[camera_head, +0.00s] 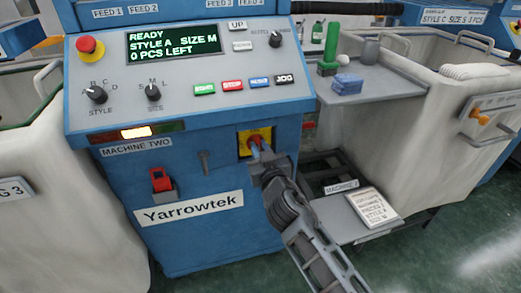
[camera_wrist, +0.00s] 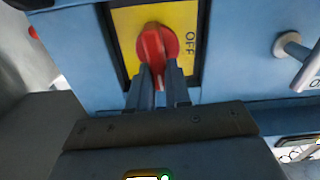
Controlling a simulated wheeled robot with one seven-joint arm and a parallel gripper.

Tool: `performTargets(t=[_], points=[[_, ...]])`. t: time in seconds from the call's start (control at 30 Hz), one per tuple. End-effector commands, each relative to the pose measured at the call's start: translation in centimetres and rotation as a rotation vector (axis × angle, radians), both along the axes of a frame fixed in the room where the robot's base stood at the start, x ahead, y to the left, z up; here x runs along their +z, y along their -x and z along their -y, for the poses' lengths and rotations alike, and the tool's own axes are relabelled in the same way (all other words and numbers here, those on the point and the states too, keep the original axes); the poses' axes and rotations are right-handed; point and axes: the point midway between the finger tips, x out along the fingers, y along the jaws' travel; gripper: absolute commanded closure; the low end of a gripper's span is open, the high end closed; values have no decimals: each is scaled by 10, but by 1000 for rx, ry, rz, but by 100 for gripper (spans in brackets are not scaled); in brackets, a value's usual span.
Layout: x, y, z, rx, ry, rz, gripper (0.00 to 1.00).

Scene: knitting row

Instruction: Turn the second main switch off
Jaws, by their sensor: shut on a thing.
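The main switch of machine two is a red rotary handle (camera_wrist: 152,40) on a yellow plate (camera_wrist: 128,22), with "OFF" printed at the plate's right side in the wrist view. There the handle lies roughly up and down in the picture, with OFF beside it. In the head view the yellow plate (camera_head: 243,141) sits low on the blue front of machine two (camera_head: 215,230), and my gripper hides most of the handle. My gripper (camera_head: 258,151) is shut on the red handle, its two dark fingers (camera_wrist: 160,76) on either side of its lower end.
The panel's display (camera_head: 172,43) reads READY, STYLE A, SIZE M, 0 PCS LEFT. An amber lamp (camera_head: 136,133) is lit. A grey lever (camera_head: 206,162) and a red padlock-like part (camera_head: 161,181) sit left of the switch. A shelf (camera_head: 385,88) and bin (camera_head: 440,130) stand at right.

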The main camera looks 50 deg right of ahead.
Motion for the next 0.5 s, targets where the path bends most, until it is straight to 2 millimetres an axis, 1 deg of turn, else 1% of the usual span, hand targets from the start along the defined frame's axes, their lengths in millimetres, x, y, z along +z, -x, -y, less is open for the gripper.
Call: performTargets(t=[0.5], points=[[-3,-4,-7,2,373,-251,100]])
